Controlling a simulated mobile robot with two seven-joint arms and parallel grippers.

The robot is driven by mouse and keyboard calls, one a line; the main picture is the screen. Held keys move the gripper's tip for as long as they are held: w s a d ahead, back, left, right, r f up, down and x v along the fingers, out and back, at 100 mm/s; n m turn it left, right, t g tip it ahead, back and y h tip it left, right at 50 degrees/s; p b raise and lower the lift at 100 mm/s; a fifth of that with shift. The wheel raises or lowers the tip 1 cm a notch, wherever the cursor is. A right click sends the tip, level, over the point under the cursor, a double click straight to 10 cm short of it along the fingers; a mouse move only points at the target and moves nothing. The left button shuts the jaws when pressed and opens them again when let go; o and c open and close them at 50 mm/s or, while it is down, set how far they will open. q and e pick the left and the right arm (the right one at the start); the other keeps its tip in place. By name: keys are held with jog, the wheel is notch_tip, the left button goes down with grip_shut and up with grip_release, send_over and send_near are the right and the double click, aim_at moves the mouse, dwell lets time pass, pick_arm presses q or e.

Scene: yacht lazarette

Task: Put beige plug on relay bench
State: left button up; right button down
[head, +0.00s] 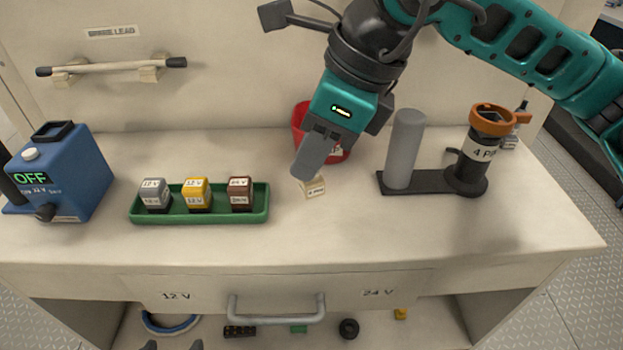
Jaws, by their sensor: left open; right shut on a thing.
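The beige plug (315,188) is a small pale block with a label, at the tip of my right gripper (311,172). The gripper is shut on it and points down, and its fingers hide part of the plug. The plug is low over the relay bench (370,235), a cream worktop; I cannot tell if it touches the surface. My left gripper (172,346) shows only as two dark fingertips at the bottom edge, apart and empty, below the bench top.
A green tray (200,217) holds grey, yellow and brown relays. A blue device (75,180) reads OFF at left. A red container (299,119) stands behind my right gripper. A black stand (430,188) carries a grey cylinder and an orange-topped socket. The front middle is clear.

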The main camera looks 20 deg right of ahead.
notch_tip(320, 180, down, 4)
jog(key=shift+r+b, duration=0.25)
jog(key=shift+b, duration=0.05)
jog(key=shift+f, duration=0.4)
jog(key=shift+f, duration=0.1)
jog(key=c, duration=1.5)
grip_release()
jog(key=o, duration=0.4)
jog(key=shift+o, duration=0.2)
